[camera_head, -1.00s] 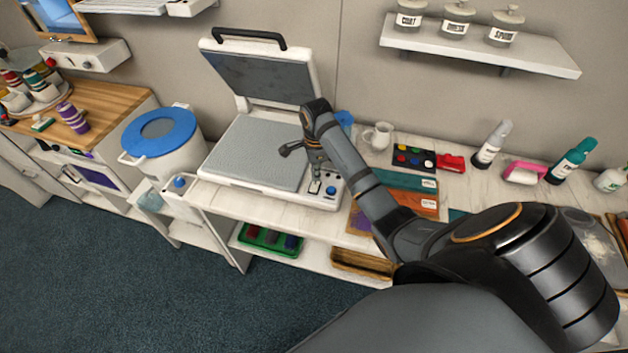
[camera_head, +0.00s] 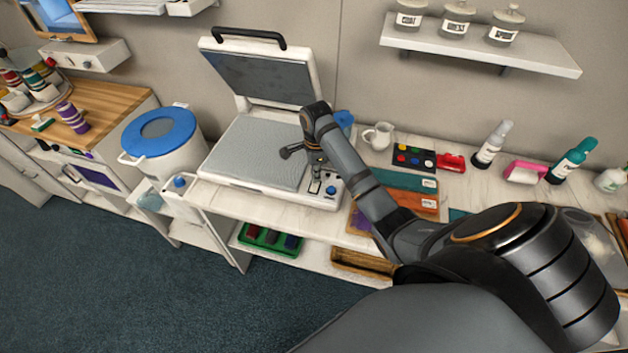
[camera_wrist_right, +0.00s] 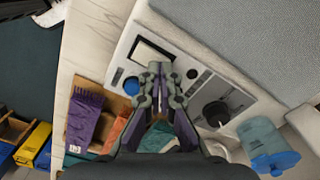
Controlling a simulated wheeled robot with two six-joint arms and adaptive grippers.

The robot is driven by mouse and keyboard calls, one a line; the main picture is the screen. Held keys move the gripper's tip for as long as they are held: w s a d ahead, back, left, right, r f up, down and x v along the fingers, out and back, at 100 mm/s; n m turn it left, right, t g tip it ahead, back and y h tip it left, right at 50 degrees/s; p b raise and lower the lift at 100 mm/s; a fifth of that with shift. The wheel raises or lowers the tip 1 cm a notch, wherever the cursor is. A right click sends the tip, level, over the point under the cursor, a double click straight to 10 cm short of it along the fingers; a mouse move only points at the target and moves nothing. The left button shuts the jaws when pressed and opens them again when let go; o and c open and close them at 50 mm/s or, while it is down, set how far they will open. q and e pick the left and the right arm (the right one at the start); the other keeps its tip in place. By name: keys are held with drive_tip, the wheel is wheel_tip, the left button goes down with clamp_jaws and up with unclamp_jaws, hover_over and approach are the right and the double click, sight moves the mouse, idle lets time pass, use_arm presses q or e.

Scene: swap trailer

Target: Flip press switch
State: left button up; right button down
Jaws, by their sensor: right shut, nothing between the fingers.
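The press (camera_head: 262,155) stands on the white counter with its lid (camera_head: 262,78) raised. Its control panel (camera_head: 322,196) is at the right front corner and also shows in the wrist view (camera_wrist_right: 238,98). I cannot tell for sure which one is the switch. My right gripper (camera_wrist_right: 160,68) is shut and empty, with its tips over the panel between display and blue knob. Contact is unclear. My left gripper is not in view.
A white bucket with a blue lid (camera_head: 160,132) stands left of the press. A white mug (camera_head: 378,136), a paint palette (camera_head: 414,158) and several bottles are along the counter to the right. A wall shelf (camera_head: 480,48) with jars hangs above. A green tray (camera_head: 270,240) sits below.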

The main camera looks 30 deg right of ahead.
drive_tip(key=shift+f, duration=0.6)
wheel_tip(320, 180, up, 7)
drive_tip(key=p, duration=0.9)
drive_tip(key=shift+r+p, duration=0.15)
drive_tip(key=shift+p, duration=0.2)
idle(0.3)
